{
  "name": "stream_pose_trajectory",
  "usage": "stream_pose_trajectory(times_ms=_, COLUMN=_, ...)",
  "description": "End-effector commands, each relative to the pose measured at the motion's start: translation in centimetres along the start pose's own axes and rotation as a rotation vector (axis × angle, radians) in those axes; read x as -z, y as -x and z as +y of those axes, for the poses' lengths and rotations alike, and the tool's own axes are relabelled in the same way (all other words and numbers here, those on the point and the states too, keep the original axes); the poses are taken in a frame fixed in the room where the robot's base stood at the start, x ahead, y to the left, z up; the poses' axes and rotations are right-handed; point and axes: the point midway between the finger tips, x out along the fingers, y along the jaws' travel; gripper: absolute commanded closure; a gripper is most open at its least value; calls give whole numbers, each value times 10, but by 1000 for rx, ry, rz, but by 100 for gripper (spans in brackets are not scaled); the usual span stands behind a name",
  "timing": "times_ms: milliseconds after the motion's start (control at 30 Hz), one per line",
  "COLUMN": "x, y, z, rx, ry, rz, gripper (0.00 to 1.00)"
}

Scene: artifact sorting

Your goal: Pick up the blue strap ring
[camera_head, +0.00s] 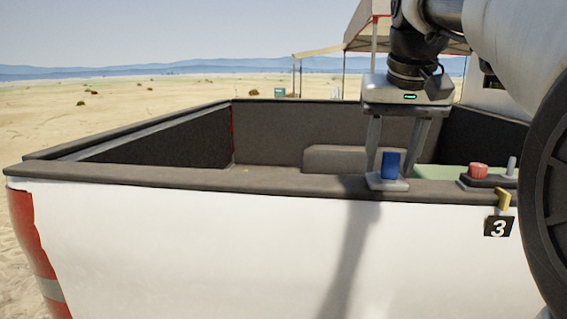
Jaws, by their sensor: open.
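The blue strap ring (390,165) appears as a small upright blue block on a pale grey base (388,185), at the rim of the white truck bed. I cannot make out a hole in it. My gripper (392,172) points down over it from above. Its two grey fingers are apart, one on the left of the blue piece and one on the right. I cannot tell whether either finger touches it.
A red piece (477,171) on a dark base stands to the right on the truck rim (290,187). The rim to the left is clear. A canopy stands behind.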

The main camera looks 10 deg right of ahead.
Motion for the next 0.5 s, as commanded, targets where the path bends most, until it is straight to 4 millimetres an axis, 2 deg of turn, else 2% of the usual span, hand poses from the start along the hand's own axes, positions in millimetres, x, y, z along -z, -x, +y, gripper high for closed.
stream_pose_trajectory(times_ms=267, x=0, y=-3, z=0, rx=0, ry=-1, rz=2, gripper=56)
stream_pose_trajectory(times_ms=500, x=0, y=-3, z=0, rx=0, ry=-1, rz=1, gripper=97)
